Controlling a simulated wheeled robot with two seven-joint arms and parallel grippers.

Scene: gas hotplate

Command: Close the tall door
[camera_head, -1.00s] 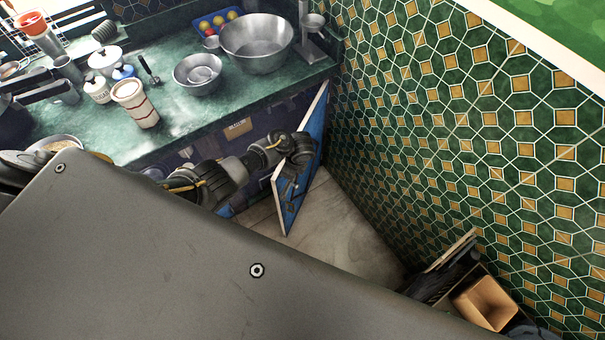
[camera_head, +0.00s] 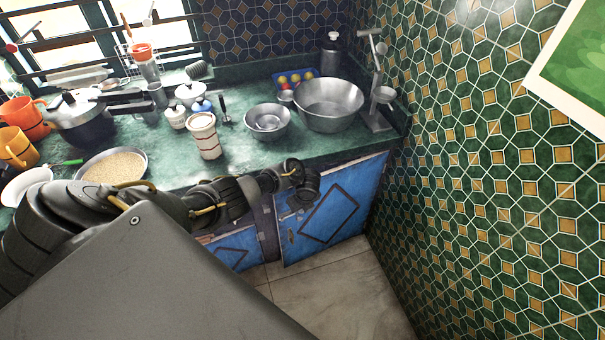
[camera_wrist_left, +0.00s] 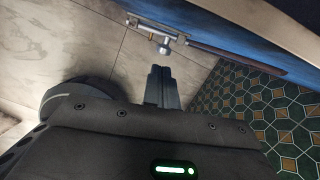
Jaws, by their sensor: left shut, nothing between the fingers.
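The tall door (camera_head: 330,210) is a blue cabinet door with a dark diamond pattern, under the right end of the counter. In the head view it stands nearly in line with the cabinet front; I cannot tell whether it is fully flush. My left arm reaches across the counter front, its wrist by the door's upper left; the fingers are hidden there. In the left wrist view my left gripper (camera_wrist_left: 160,72) is shut and empty, just short of a metal fitting (camera_wrist_left: 160,32) at the edge of a blue panel (camera_wrist_left: 235,38). My right gripper is not in view.
The green counter (camera_head: 235,168) holds metal bowls (camera_head: 328,103), a striped canister (camera_head: 203,136), a pan (camera_head: 112,166) and pots. A green tiled wall (camera_head: 500,200) stands close on the right. The floor (camera_head: 330,300) before the door is clear.

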